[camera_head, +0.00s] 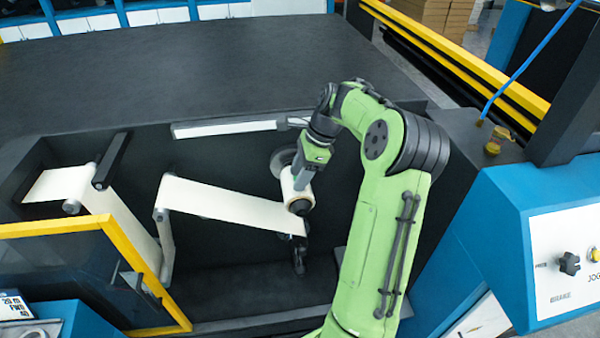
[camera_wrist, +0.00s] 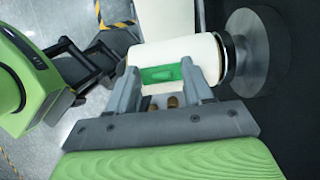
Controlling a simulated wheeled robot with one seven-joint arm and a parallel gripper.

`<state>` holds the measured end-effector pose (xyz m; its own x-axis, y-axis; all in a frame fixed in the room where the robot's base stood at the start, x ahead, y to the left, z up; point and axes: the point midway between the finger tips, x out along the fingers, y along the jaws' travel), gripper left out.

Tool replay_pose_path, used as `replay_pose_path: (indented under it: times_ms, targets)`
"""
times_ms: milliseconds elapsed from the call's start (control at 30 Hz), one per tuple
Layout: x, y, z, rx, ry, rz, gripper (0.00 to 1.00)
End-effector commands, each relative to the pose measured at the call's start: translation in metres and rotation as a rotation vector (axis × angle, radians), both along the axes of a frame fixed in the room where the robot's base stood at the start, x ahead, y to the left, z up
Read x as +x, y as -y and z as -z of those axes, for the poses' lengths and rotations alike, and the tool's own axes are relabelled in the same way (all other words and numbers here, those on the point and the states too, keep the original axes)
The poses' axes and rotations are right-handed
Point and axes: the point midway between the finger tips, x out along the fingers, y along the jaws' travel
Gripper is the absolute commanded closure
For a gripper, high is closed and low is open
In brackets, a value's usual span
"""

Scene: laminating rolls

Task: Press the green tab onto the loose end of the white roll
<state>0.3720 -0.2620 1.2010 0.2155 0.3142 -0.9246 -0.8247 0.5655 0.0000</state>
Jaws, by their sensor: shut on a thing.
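The white roll (camera_head: 288,186) sits on a spindle in the machine's dark recess. In the wrist view the roll (camera_wrist: 200,52) lies sideways just beyond my fingers, with a metal core ring at its right end. My gripper (camera_wrist: 160,73) is shut on the green tab (camera_wrist: 160,74), a small flat piece between the fingertips. The tab is at the roll's near face; I cannot tell whether it touches. In the head view my gripper (camera_head: 304,178) is at the roll's front, and the tab cannot be made out. The roll's loose end cannot be told apart from its surface.
A white web (camera_head: 225,206) runs from a guide roller (camera_head: 161,214) towards the roll. A grey metal flange (camera_wrist: 258,52) stands right beside the roll. A yellow-framed guard (camera_head: 110,250) is at the left. The dark top deck (camera_head: 190,75) is clear.

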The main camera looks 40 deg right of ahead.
Motion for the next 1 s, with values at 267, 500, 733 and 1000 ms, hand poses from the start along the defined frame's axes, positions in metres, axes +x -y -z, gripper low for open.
replay_pose_path:
  times_ms: [267, 500, 733, 1000]
  targets:
    - [-0.001, 0.0, 0.001, 0.002, -0.003, 0.001, 0.42]
    - [0.0, 0.0, 0.001, 0.001, -0.002, 0.0, 0.19]
    - [-0.001, 0.002, -0.004, 0.0, 0.0, 0.001, 0.19]
    - [-0.014, 0.023, -0.065, -0.003, 0.003, 0.004, 0.19]
